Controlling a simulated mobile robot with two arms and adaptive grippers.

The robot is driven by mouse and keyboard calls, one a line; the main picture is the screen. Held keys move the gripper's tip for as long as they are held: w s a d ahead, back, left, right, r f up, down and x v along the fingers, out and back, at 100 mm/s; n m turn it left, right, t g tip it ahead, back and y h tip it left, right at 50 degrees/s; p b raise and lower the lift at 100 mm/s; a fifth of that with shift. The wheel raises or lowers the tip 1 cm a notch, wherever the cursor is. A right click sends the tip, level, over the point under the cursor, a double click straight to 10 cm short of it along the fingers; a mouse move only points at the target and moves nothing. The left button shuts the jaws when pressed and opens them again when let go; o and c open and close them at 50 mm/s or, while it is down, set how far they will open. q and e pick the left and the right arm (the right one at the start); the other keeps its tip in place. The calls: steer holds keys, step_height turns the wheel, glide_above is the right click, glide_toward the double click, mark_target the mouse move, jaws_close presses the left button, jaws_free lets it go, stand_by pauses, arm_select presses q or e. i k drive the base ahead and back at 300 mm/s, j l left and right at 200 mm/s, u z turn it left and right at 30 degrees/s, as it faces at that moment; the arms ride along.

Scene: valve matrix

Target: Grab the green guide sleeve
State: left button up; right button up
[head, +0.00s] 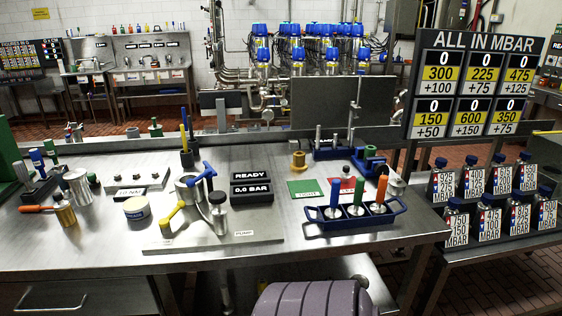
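A green upright sleeve (359,190) stands in the middle place of a blue tray (398,216) at the right front of the steel table. It has a silver metal base in the tray. A blue sleeve (335,192) stands to its left and an orange sleeve (381,188) to its right, both on similar metal bases. The three stand close together with narrow gaps. Neither my left nor my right gripper shows in the head view, so nothing is seen touching the green sleeve.
A green card (303,188) and a red card (345,184) lie behind the tray. A pump plate (170,243) with yellow and blue levers stands to its left. A blue valve part (368,160) is behind. Bottles (456,222) stand on a right-hand bench. The table's front edge is clear.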

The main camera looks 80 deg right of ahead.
mark_target(370, 150)
steer(key=z, duration=3.1)
steer(key=i+j+u, duration=0.15)
steer(key=i+j, duration=0.45)
